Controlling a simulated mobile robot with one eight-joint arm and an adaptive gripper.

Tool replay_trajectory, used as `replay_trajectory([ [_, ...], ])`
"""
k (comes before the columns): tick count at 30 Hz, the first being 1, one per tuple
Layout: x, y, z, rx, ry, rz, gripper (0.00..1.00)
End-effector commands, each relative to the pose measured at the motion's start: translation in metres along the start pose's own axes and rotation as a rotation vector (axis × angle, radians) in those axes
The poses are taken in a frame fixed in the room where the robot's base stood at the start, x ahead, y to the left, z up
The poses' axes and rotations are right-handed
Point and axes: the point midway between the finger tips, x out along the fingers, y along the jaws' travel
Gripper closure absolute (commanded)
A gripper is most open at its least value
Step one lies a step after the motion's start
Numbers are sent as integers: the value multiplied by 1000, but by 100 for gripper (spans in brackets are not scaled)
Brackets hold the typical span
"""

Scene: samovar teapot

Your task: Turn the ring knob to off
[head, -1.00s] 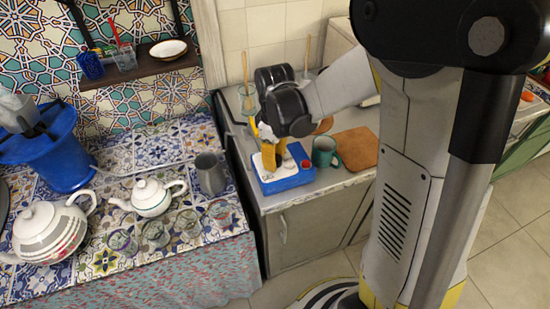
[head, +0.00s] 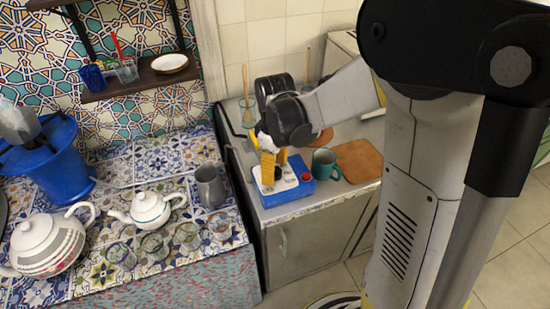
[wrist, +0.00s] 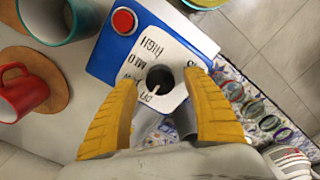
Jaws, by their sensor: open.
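The blue control box (head: 303,189) stands on the counter near its front edge. It also shows in the wrist view (wrist: 108,50), with a white panel lettered HIGH and MED and other partly hidden labels. The dark round ring knob (wrist: 160,77) sits on that panel, with a small pale mark at its lower edge, towards a partly hidden label. My gripper (wrist: 160,80) is open, its yellow fingers on either side of the knob. I cannot tell whether they touch it. In the head view my gripper (head: 275,168) points down over the box.
A red button (wrist: 124,21) is on the box beside the panel. A teal mug (head: 325,165) and a brown board (head: 358,161) are close to its right. A grey pitcher (head: 210,186), a small white teapot (head: 150,207) and several glasses stand on the tiled table to the left.

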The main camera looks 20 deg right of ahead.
Motion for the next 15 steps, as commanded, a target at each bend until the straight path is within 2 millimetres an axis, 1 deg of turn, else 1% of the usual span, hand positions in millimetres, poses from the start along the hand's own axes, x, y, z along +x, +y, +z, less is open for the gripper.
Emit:
replay_trajectory([
  [9, -68, 0, 0, 0, 0, 0, 41],
  [12, -87, -1, 1, 0, 0, 0, 41],
  [15, -100, 0, 0, 0, 0, 0, 41],
])
